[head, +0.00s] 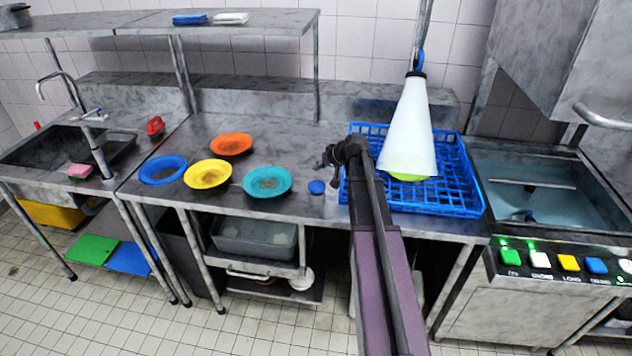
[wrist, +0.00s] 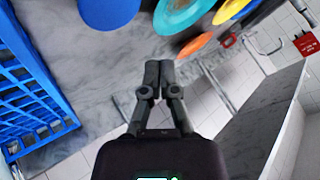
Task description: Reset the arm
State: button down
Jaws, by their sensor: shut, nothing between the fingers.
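My gripper (head: 326,162) hangs over the steel counter (head: 320,225), left of the blue dish rack (head: 468,195). In the wrist view its two fingers (wrist: 158,72) are closed together with nothing between them. My arm reaches forward from the bottom of the head view and hides part of the rack's left side.
Orange (head: 231,144), yellow (head: 207,173), blue (head: 163,169) and teal (head: 267,181) plates lie left of my gripper. A small blue round thing (head: 316,187) sits close by. A white cone-shaped thing (head: 409,130) hangs over the rack. A sink (head: 45,150) is far left.

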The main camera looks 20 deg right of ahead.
jog(key=shift+s+a+f, duration=0.1)
jog(key=shift+s+a, duration=0.1)
jog(key=shift+a, duration=0.25)
jog(key=s+a+f+n+g+h, duration=0.1)
jog(key=s+a+g, duration=0.3)
jog(key=s+a, duration=0.6)
jog(key=s+a+f+n+g+h, duration=0.1)
jog(key=s+a+f+g+h, duration=0.2)
jog(key=s+a, duration=0.8)
jog(key=s+f, duration=0.1)
jog(key=s, duration=0.3)
jog(key=shift+f+n+g+h, duration=0.2)
jog(key=shift+n+g+h, duration=0.1)
jog(key=shift+g+h, duration=0.1)
dwell(2.0)
